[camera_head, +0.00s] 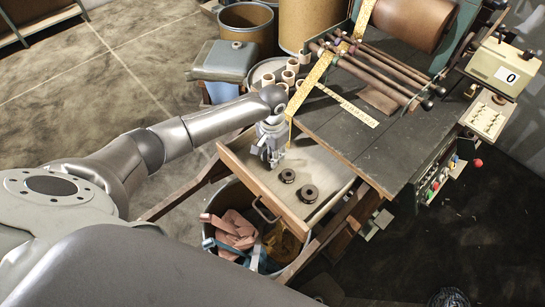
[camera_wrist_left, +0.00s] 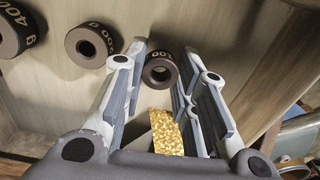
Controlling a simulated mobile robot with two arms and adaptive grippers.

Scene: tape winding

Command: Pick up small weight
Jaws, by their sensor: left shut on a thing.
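The small weight (camera_wrist_left: 160,60), a dark brown ring with yellow digits that seem to read 100, is between the fingertips of my left gripper (camera_wrist_left: 163,52). The gripper is shut on it. In the head view my left gripper (camera_head: 268,158) reaches down into the open drawer (camera_head: 323,172) and hides the small weight. Two larger dark weights, one (camera_head: 287,176) nearer the gripper and one (camera_head: 308,193) further right, rest on the drawer floor. They also show in the left wrist view, the middle one (camera_wrist_left: 73,45) and one marked 400 (camera_wrist_left: 12,45). My right gripper is not in view.
The drawer's wooden walls surround the gripper closely. A bin (camera_head: 212,256) with scraps stands below the drawer. The dark workbench (camera_head: 350,135) with rollers and yellow tape (camera_head: 317,73) is at the upper right. Pale rings (camera_head: 292,63) sit on a round tray behind.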

